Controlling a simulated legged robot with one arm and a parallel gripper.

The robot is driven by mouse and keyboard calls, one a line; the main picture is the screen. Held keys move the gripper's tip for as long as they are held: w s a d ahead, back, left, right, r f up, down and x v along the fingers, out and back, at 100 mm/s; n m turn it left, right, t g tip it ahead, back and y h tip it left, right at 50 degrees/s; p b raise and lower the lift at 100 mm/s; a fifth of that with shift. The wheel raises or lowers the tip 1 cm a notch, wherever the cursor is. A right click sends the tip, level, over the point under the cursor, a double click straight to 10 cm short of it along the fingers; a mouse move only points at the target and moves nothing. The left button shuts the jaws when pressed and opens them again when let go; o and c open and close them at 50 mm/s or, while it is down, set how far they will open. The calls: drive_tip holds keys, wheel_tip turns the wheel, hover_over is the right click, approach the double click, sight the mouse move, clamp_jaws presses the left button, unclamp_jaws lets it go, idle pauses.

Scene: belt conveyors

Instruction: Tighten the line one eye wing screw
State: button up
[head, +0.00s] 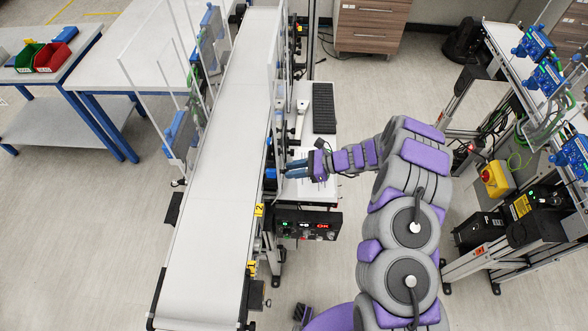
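A long white belt conveyor (215,210) runs from the bottom of the head view to the top, left of centre. My arm comes from the lower right, and my gripper (287,170) points left at the conveyor's right side rail. A small blue part (270,174) sits at the rail just left of the fingertips. I cannot tell whether the gripper touches it, or whether the fingers are open or shut. The eye wing screw is too small to make out or is hidden.
A control box (306,224) with lit buttons hangs below the gripper, beside the conveyor. A white side table with a dark keyboard-like pad (324,108) lies behind the gripper. Clear upright panels (150,100) line the conveyor's left. Another conveyor (535,75) with blue devices stands right.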

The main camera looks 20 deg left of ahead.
drive_tip(key=shift+o, duration=0.3)
drive_tip(key=v, duration=1.7)
drive_tip(key=shift+d+b, duration=0.2)
drive_tip(key=shift+b, duration=0.15)
drive_tip(key=s+r+n+g+h+b, duration=0.1)
drive_tip(key=s+r+n+h+b, duration=0.2)
drive_tip(key=s+r+n, duration=0.35)
drive_tip(key=s+r+n+g+h+b, duration=0.1)
drive_tip(key=s+r+n+h+b, duration=0.2)
drive_tip(key=s, duration=0.7)
drive_tip(key=s+d+n+t+h+b, duration=0.1)
drive_tip(key=s+d+n+h+b, duration=0.2)
drive_tip(key=s+d, duration=0.4)
drive_tip(key=s+d+f+n+t+h+b, duration=0.1)
drive_tip(key=s+d+n+t+h+b, duration=0.1)
drive_tip(key=s+d, duration=0.6)
drive_tip(key=s+n+h+b, duration=0.1)
drive_tip(key=s+h+b, duration=0.1)
drive_tip(key=s, duration=0.4)
drive_tip(key=shift+s+f, duration=0.3)
drive_tip(key=shift+s, duration=0.1)
